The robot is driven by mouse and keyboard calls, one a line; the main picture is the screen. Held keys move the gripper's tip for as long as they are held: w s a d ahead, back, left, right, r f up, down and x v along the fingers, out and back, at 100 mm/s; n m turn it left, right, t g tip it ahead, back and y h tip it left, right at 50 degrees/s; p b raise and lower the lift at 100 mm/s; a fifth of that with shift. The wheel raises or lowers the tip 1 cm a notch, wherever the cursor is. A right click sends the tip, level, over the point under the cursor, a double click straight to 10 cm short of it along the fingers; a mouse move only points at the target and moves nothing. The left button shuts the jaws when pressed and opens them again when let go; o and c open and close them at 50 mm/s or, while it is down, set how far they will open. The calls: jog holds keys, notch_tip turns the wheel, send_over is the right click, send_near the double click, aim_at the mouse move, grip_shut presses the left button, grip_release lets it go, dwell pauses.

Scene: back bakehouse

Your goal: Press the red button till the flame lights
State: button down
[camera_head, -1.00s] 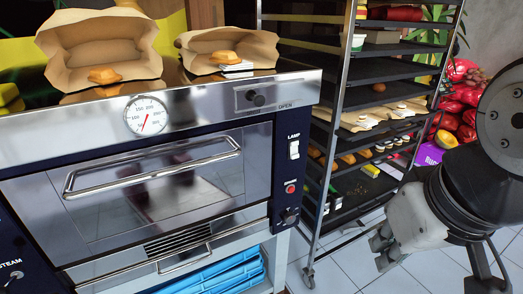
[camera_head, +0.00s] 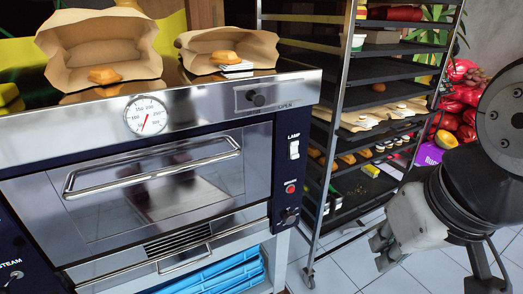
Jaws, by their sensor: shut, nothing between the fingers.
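The red button (camera_head: 290,188) is a small round button on the dark right-hand panel of the steel oven (camera_head: 150,190), below the white lamp switch (camera_head: 294,150) and above a dark knob (camera_head: 290,217). My gripper (camera_head: 378,250) is at the lower right, in front of the floor and the foot of the rack. It is to the right of the button and lower in the picture, clear of the oven panel. Its fingers are shut and hold nothing. No flame shows in this view; the oven door is closed.
A tall wheeled rack (camera_head: 340,90) with trays of baked goods stands close to the oven's right side. Two open paper bags (camera_head: 98,45) and small loaves sit on the oven top. A long door handle (camera_head: 150,170) juts forward. Tiled floor (camera_head: 335,272) shows between oven and gripper.

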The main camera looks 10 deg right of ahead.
aim_at(291, 190)
jog(key=w+d+f+m+t+h+b, duration=0.15)
jog(key=w+f, duration=0.25)
jog(key=w, duration=0.4)
jog(key=w+d+f+m+t+b, duration=0.1)
jog(key=w+d+f+b, duration=0.2)
jog(key=w, duration=0.6)
jog(key=w+d+f+m+t+b, duration=0.1)
jog(key=w+d+f, duration=0.2)
jog(key=w+f, duration=0.35)
jog(key=w+a+f+y+b, duration=0.1)
jog(key=w+f+y, duration=0.1)
jog(key=w+f, duration=0.4)
jog(key=w+a+f+y+b, duration=0.2)
jog(key=w+f, duration=0.5)
jog(key=f, duration=0.4)
jog(key=shift+a+f+m+t+b, duration=0.25)
jog(key=shift+a+m+t+b, duration=0.05)
jog(key=shift+m+t, duration=0.05)
jog(key=shift+w, duration=0.15)
jog(key=w+a, duration=0.3)
jog(key=w, duration=0.5)
jog(key=shift+a, duration=0.15)
jog(key=shift+w, duration=0.2)
